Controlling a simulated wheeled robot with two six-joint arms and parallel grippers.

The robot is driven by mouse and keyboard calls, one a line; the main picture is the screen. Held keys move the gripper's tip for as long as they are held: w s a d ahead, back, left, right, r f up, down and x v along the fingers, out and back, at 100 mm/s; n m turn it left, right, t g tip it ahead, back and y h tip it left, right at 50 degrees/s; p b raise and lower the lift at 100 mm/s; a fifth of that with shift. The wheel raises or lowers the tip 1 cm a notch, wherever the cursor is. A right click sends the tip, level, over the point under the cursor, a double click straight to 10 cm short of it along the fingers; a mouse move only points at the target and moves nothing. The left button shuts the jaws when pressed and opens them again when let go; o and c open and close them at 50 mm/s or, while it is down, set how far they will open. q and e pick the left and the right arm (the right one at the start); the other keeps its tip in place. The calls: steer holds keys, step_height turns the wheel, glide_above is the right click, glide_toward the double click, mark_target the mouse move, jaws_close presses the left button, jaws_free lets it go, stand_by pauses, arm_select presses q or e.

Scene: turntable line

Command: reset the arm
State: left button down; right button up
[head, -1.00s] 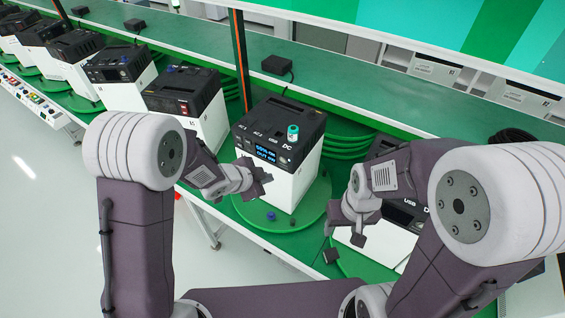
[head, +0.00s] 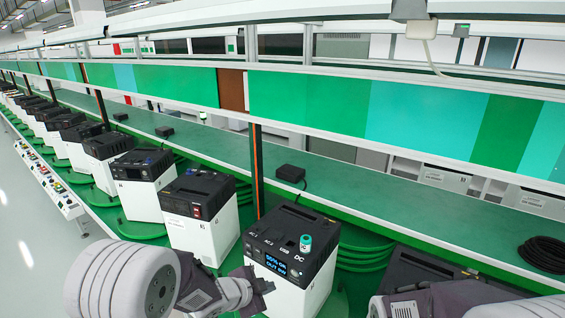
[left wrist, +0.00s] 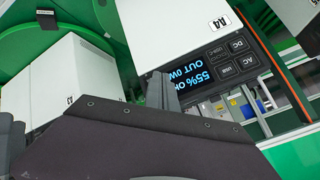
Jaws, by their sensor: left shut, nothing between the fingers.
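My left gripper (head: 262,285) is shut and empty. It is in front of the near black-and-white power station (head: 312,285) in the head view, by its left front side. The station's lit display reads about 55% ON, OUT 0W. A small teal-and-white cylinder (head: 305,243) stands on its black top. In the left wrist view the grey fingers (left wrist: 163,90) show in front of the same station's white body (left wrist: 165,30), tagged A4, with its display beside them. My right forearm shows at the lower right of the head view; its gripper is out of frame.
More power stations stand in a row to the left, the closest (head: 200,215) beside the near one. A dark station (head: 425,268) is partly hidden at right. A green shelf (head: 350,183) runs behind, with a black box (head: 290,172) and coiled cable (head: 543,252).

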arm_select(q)
steer(key=s+a+f+n+y+b, duration=0.4)
steer(key=a+f+n+y+b, duration=0.25)
steer(key=a, duration=0.55)
steer(key=s+f+n+g, duration=0.2)
steer(key=s+n, duration=0.1)
steer(key=s, duration=0.2)
steer(key=s+a+f+n+g, duration=0.1)
steer(key=s+n+g, duration=0.1)
steer(key=s, duration=0.3)
steer(key=s+a+f+n+g+h, duration=0.1)
steer(key=s+f+n+g, duration=0.1)
steer(key=s+n, duration=0.2)
steer(key=shift+s+a+f+g, duration=0.25)
steer(key=shift+s+f+g, duration=0.05)
steer(key=shift+s, duration=0.7)
arm_select(e)
step_height(320, 180, down, 10)
steer(key=shift+r, duration=0.15)
arm_select(q)
steer(key=shift+s, duration=0.1)
